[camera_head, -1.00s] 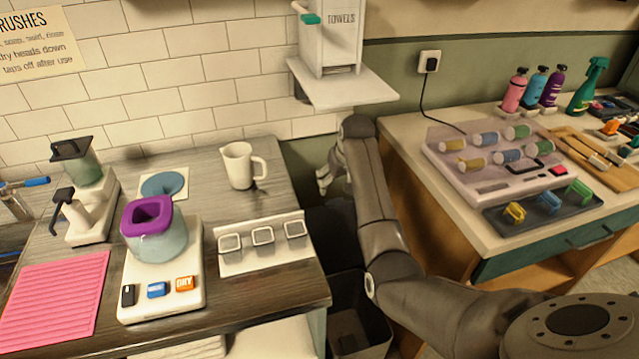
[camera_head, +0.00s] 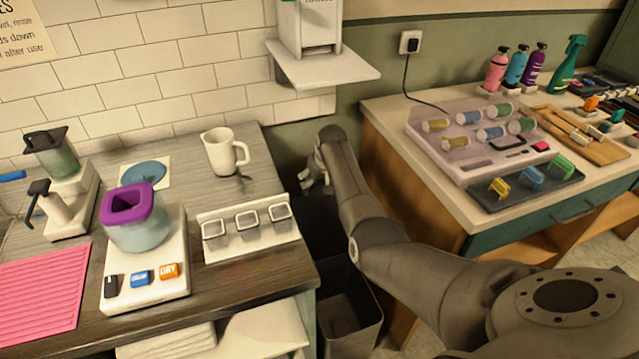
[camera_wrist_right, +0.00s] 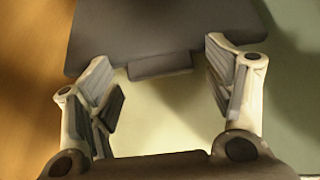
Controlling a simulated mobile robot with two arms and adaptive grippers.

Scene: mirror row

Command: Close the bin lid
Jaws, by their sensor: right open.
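The bin (camera_head: 372,318) is a dark grey open-topped box on the floor between the two counters. Its inside shows from above. Its dark lid (camera_head: 318,222) appears raised at the back of the bin, partly hidden by my right arm. In the right wrist view, the lid (camera_wrist_right: 160,30) is a dark flat panel with a small tab (camera_wrist_right: 160,66) on its near edge. My right gripper (camera_head: 314,172) is above the lid in the head view. In the wrist view, the right gripper (camera_wrist_right: 165,88) is open and empty, with the tab ahead between its fingers. My left gripper is out of view.
The left counter (camera_head: 240,290) holds a mug (camera_head: 219,152), a purple-topped jar (camera_head: 140,225) and a white rack (camera_head: 250,240). The right counter (camera_head: 385,115) stands close beside the bin. A towel dispenser shelf (camera_head: 325,72) juts from the wall above the gap.

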